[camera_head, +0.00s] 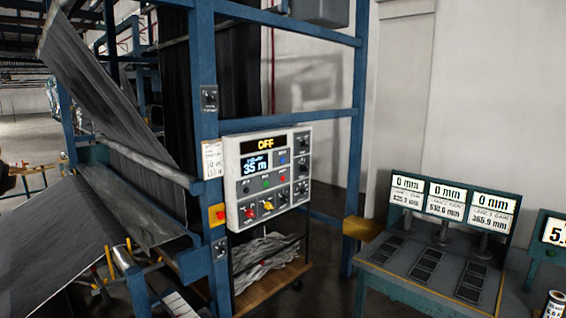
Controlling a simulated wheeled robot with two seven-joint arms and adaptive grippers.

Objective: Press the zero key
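A white control box (268,175) is fixed to a blue frame post in the middle of the view. Its upper display (265,143) reads OFF and a blue screen (256,165) reads 35 m. Small coloured buttons, including a green button (266,183), a red button (282,179) and a blue button (282,160), sit beside and below the screen. Several knobs are along its bottom and right side. The key labels are too small to read, so I cannot tell which is the zero key. Neither of my grippers is in view.
A green desk (375,277) at right carries three displays (445,195) reading 0 mm and dark panels. Another display (556,232) stands at the right edge. Grey sheet material (60,245) hangs at left. A wooden-decked cart (268,280) stands below the box. Floor shows between frame and desk.

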